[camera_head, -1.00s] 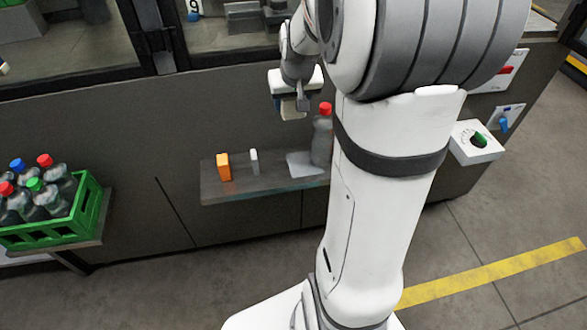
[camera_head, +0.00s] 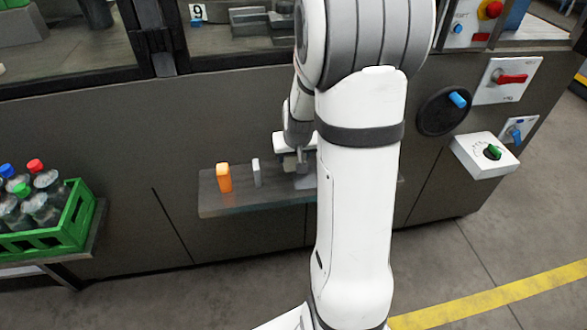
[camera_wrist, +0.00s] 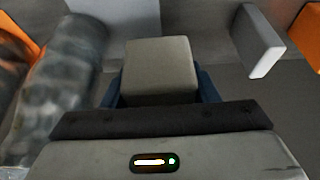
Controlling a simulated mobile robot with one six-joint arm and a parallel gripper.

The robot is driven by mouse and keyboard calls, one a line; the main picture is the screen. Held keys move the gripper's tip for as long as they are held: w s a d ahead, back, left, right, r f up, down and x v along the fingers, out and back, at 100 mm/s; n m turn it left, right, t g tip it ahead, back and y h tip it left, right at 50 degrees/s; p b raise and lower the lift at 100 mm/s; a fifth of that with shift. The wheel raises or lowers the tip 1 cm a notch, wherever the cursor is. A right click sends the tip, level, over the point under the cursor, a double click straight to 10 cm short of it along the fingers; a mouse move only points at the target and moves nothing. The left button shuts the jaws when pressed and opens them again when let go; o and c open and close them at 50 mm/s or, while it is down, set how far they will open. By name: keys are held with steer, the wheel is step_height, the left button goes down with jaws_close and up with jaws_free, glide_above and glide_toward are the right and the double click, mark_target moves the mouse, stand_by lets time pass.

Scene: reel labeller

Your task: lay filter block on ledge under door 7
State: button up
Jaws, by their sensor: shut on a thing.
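The filter block, a beige-grey block, shows in the wrist view (camera_wrist: 160,66) between the two blue fingers of my gripper (camera_wrist: 160,88). My gripper is shut on it. In the head view my gripper (camera_head: 292,166) is low over the right part of the grey ledge (camera_head: 242,203), and the block is small and partly hidden there. I cannot tell whether the block touches the ledge. The door number 7 is not in view; a label 9 (camera_head: 198,12) is on the door above.
An orange block (camera_head: 224,178) and a slim pale block (camera_head: 257,172) stand upright on the ledge, left of my gripper. A bottle (camera_wrist: 62,75) is close by in the wrist view. A green bottle crate (camera_head: 62,236) stands at left. Knobs (camera_head: 458,100) are on the right panel.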

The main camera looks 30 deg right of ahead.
mark_target(294, 167)
steer(key=shift+f+b, duration=0.5)
steer(key=shift+f, duration=1.65)
steer(key=shift+f, duration=0.2)
steer(key=o, duration=1)
steer(key=shift+r, duration=0.15)
